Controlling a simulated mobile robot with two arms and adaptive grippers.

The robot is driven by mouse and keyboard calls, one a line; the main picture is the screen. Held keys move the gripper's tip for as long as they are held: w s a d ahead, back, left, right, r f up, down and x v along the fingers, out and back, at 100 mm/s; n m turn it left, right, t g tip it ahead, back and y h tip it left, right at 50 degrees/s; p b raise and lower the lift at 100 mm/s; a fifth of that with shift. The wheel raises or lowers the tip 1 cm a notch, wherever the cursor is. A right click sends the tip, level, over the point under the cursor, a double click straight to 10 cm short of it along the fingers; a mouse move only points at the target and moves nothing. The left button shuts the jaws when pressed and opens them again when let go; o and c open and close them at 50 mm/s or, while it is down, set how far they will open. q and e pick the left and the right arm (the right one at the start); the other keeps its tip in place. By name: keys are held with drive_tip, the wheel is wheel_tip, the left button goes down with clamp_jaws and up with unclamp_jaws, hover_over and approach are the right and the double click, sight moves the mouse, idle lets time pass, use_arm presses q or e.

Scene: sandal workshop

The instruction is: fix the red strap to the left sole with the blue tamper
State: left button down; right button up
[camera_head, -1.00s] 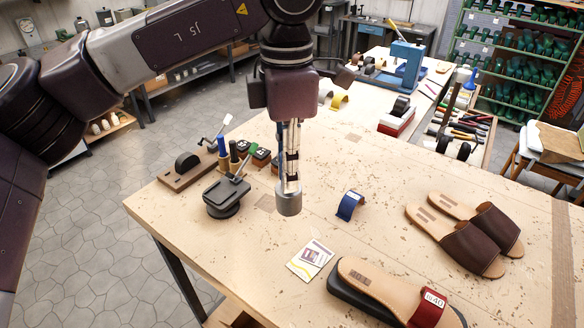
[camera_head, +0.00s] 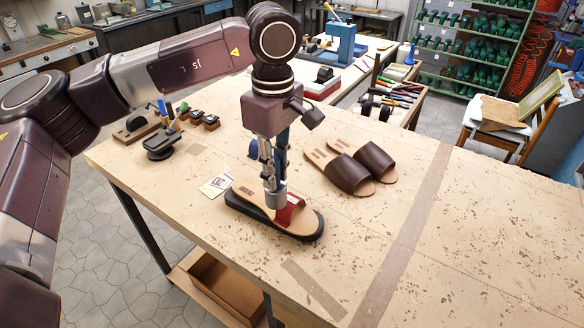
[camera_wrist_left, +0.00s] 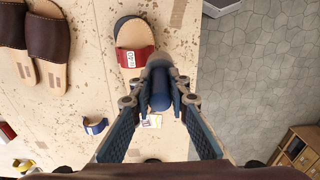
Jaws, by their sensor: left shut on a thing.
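My left gripper (camera_head: 270,165) is shut on the blue tamper, its grey round head (camera_head: 275,200) pointing down over the sandal. The tamper's blue handle also shows between the fingers in the left wrist view (camera_wrist_left: 160,98). The tan left sole (camera_head: 306,222) lies on a black base at the middle of the bench. The red strap (camera_head: 291,211), with a white label, lies across the sole; it shows clearly in the left wrist view (camera_wrist_left: 135,57). In the head view the tamper head is at the strap's left edge; I cannot tell whether they touch. My right gripper is not in view.
A pair of brown sandals (camera_head: 352,166) lies behind the sole. A blue strap piece (camera_wrist_left: 95,126) and a printed card (camera_head: 216,185) lie nearby. A dark stand (camera_head: 161,146) and small blocks stand at the left. The bench's right side is clear.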

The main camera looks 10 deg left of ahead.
sight(274, 194)
use_arm(q)
drive_tip(key=shift+f, duration=0.15)
drive_tip(key=shift+w+a+f, duration=0.1)
drive_tip(key=shift+a+f, duration=0.1)
drive_tip(key=shift+f, duration=0.1)
drive_tip(key=shift+w+a+f+b, duration=0.15)
drive_tip(key=shift+a+f+b, duration=0.2)
drive_tip(key=shift+f+b, duration=0.4)
drive_tip(key=f, duration=0.1)
drive_tip(key=f+b, duration=0.1)
drive_tip(key=shift+d+f, duration=0.25)
drive_tip(key=shift+f, duration=0.15)
drive_tip(key=shift+f+b, duration=0.45)
drive_tip(key=shift+f, duration=0.1)
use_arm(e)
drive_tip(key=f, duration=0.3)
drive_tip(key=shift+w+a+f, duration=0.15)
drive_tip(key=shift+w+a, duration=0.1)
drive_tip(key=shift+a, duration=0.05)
